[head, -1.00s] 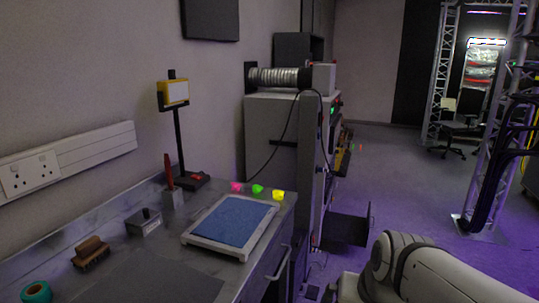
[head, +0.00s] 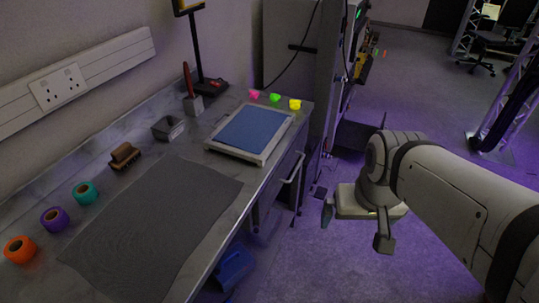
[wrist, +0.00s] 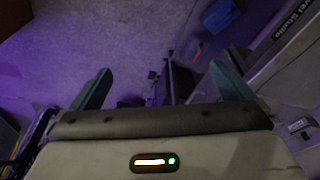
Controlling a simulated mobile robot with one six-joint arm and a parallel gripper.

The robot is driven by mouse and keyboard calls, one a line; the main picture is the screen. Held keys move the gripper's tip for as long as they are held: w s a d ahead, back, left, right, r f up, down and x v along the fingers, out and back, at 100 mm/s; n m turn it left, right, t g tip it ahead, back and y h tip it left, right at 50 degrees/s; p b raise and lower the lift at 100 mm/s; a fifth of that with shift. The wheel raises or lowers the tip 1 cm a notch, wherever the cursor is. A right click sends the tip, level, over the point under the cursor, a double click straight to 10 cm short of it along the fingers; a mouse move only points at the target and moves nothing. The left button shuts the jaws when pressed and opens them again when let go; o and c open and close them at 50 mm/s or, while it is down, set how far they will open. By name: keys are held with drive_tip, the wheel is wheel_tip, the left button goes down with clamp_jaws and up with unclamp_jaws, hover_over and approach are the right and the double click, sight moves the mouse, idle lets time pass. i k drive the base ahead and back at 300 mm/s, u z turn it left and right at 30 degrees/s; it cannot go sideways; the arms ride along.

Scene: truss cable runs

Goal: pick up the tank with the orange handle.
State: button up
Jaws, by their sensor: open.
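I cannot make out a tank with an orange handle in either view. My gripper (head: 356,228) hangs over the floor to the right of the workbench in the head view, open. In the wrist view my gripper (wrist: 161,88) shows its two greenish fingers wide apart with nothing between them. A small reddish spot (wrist: 197,50) shows beyond the fingers there, too dark and small to name.
A blue object (head: 235,268) sits below the bench. A truss (head: 510,110) stands right; open floor lies between.

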sight(261, 236)
drive_tip(key=u, duration=1.3)
drive_tip(key=k, duration=1.5)
drive_tip(key=z, duration=0.5)
drive_tip(key=i, duration=1)
drive_tip(key=z, duration=0.05)
